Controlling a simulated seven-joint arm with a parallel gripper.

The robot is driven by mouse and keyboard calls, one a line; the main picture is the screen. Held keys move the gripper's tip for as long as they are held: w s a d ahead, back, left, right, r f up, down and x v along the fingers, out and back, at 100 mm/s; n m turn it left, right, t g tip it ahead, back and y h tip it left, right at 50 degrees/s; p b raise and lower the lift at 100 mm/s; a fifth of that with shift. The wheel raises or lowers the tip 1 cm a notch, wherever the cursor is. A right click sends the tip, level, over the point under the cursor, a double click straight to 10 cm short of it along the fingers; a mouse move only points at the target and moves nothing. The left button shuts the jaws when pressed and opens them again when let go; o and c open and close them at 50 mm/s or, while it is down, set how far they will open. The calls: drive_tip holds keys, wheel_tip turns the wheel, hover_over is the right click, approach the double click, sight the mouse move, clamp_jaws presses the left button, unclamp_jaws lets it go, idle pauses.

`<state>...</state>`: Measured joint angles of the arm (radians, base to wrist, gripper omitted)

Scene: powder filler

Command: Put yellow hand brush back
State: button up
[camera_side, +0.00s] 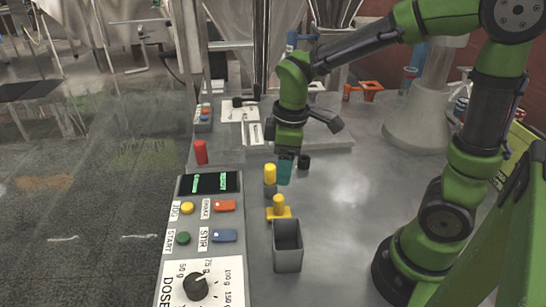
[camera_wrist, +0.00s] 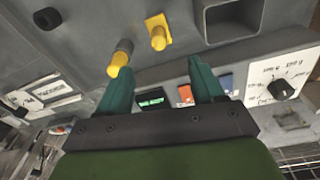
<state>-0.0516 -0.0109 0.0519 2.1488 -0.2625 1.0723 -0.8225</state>
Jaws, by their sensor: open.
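Two yellow-handled things stand on the grey table, and I cannot tell for sure which is the hand brush. One is a yellow upright grip on a flat yellow base (camera_side: 279,210), in the wrist view at the top middle (camera_wrist: 158,36). The other is a yellow cylinder on a grey lower part (camera_side: 270,174), farther back, in the wrist view near the left finger (camera_wrist: 120,58). My gripper (camera_side: 285,170) has teal fingers, points down and is just right of the grey-bottomed one in the side view. In the wrist view its fingers (camera_wrist: 162,66) are apart with nothing held between them.
An open grey box (camera_side: 288,258) stands in front of the flat-based yellow thing. A control panel (camera_side: 211,215) with buttons and a dial lies to the left. A small black piece (camera_side: 304,161) is just behind my gripper.

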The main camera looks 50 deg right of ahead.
drive_tip(key=s+r+m+t+y, duration=0.1)
drive_tip(key=s+r+m+t, duration=0.5)
drive_tip(key=m, duration=0.5)
wheel_tip(320, 180, up, 3)
drive_tip(key=shift+s+d+r+y, duration=0.1)
drive_tip(key=shift+s+d+y, duration=0.15)
drive_tip(key=shift+s, duration=0.75)
